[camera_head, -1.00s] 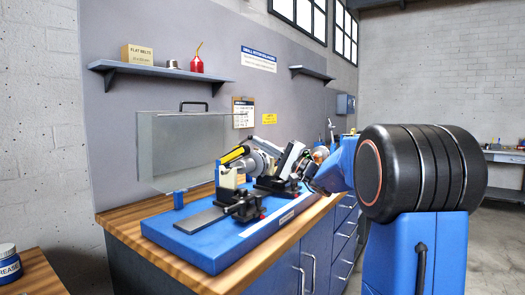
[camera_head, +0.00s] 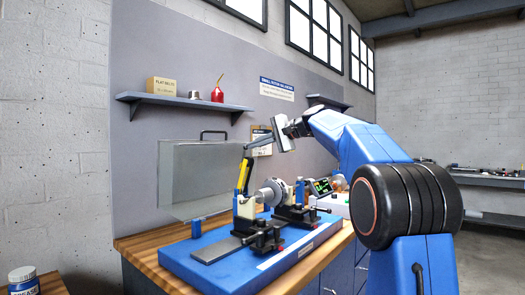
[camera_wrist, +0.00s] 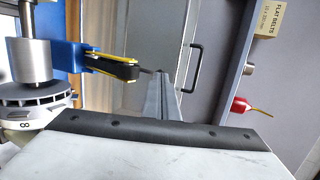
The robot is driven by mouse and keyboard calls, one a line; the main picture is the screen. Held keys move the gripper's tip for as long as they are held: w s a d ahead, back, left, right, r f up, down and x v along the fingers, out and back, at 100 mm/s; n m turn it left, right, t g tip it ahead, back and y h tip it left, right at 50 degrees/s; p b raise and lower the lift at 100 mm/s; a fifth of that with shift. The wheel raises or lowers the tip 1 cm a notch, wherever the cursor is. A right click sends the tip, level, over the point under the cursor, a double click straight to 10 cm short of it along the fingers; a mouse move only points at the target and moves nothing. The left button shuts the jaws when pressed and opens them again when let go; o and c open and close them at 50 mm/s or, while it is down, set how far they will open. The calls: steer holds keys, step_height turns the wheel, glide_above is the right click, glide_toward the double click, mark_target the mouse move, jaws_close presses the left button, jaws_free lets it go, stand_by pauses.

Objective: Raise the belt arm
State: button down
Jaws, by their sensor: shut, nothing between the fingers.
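The belt arm (camera_head: 244,176), dark with a yellow belt along it, stands nearly upright on the left side of the balancing machine. It also shows in the wrist view (camera_wrist: 112,67), where its free end is close to my fingertips. My gripper (camera_head: 248,149) is shut and empty, and its slim grey fingers reach left to the top of the belt arm. In the wrist view my fingers (camera_wrist: 161,78) end beside the arm's tip; I cannot tell whether they touch. The rotor (camera_head: 271,192) sits beside the arm's foot and shows in the wrist view (camera_wrist: 33,98).
A clear guard with a handle (camera_head: 185,180) stands behind the machine. The blue base plate (camera_head: 215,262) lies on a wooden bench (camera_head: 150,250). A shelf (camera_head: 180,100) holds a box and a red oil can. A small screen (camera_head: 321,187) is at the machine's right.

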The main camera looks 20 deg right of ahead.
steer(key=w, duration=0.1)
steer(key=w+a+g, duration=0.1)
steer(key=h, duration=0.1)
steer(key=shift+w+a+r, duration=0.3)
steer(key=shift+w+r, duration=0.1)
steer(key=shift+w+a+r, duration=0.1)
steer(key=shift+w+a, duration=0.3)
steer(key=shift+w, duration=0.3)
steer(key=shift+w+a+r, duration=0.1)
steer(key=shift+w+a, duration=0.35)
steer(key=shift+w, duration=0.3)
steer(key=shift+w+a, duration=0.4)
steer(key=shift+w, duration=0.3)
